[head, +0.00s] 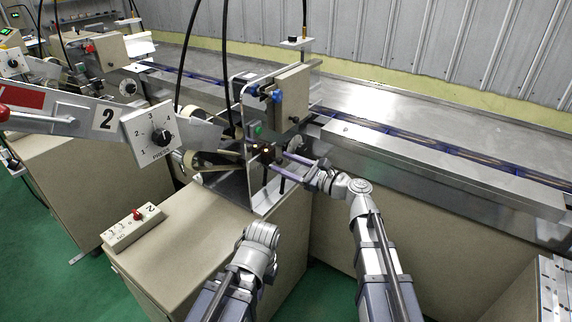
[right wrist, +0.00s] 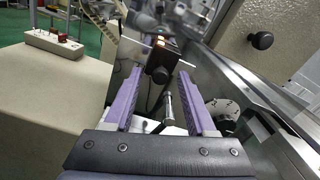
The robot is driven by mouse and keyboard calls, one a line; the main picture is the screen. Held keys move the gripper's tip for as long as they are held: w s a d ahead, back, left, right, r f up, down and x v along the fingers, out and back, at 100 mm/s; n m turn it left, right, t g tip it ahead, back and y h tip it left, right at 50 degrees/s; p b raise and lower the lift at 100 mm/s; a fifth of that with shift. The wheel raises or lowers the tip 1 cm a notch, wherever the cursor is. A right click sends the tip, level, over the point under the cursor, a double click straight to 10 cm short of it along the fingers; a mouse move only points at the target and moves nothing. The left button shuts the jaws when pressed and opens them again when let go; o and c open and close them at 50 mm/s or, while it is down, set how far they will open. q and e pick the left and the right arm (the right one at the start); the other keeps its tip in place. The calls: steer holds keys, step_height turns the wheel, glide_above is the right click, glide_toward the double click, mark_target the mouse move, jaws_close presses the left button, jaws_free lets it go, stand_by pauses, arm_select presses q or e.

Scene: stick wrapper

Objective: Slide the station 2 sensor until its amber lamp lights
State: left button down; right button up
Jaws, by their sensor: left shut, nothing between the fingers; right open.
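The station 2 sensor (head: 266,154) is a small dark block on the metal frame of the machine marked 2. Small orange-yellow lights glow on its top; I cannot tell which is the amber lamp. In the right wrist view the sensor (right wrist: 160,68) is just beyond the fingertips, roughly centred between them. My right gripper (head: 287,164) is open, its purple fingers (right wrist: 162,80) pointing at the sensor. A metal rod (right wrist: 168,106) shows between the fingers. My left gripper (head: 262,236) is shut and empty above the near cabinet, apart from the sensor; its fingertips are hard to see.
A PRESS dial box (head: 158,137) sits on the arm marked 2 at left. A switch box with a red lever (head: 134,226) stands on the cabinet top (head: 185,245). The upright metal frame and a long conveyor (head: 440,165) bound the space around the sensor.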

steer(key=v, duration=0.7)
steer(key=shift+s+d, duration=0.25)
steer(key=shift+d, duration=0.05)
steer(key=s+a+f+n+g+h, duration=0.4)
steer(key=s+a+f+n+g, duration=0.3)
steer(key=s+a+f+n, duration=0.35)
steer(key=s+d+f+n+g+h, duration=0.4)
steer(key=s+d+f+n+h, duration=0.4)
steer(key=s+f+n+h, duration=0.45)
step_height(320, 180, up, 14)
steer(key=w+n+p, duration=0.1)
steer(key=n+p, duration=0.1)
steer(key=p, duration=1.1)
steer(key=shift+w+y, duration=0.2)
steer(key=shift+y, duration=0.15)
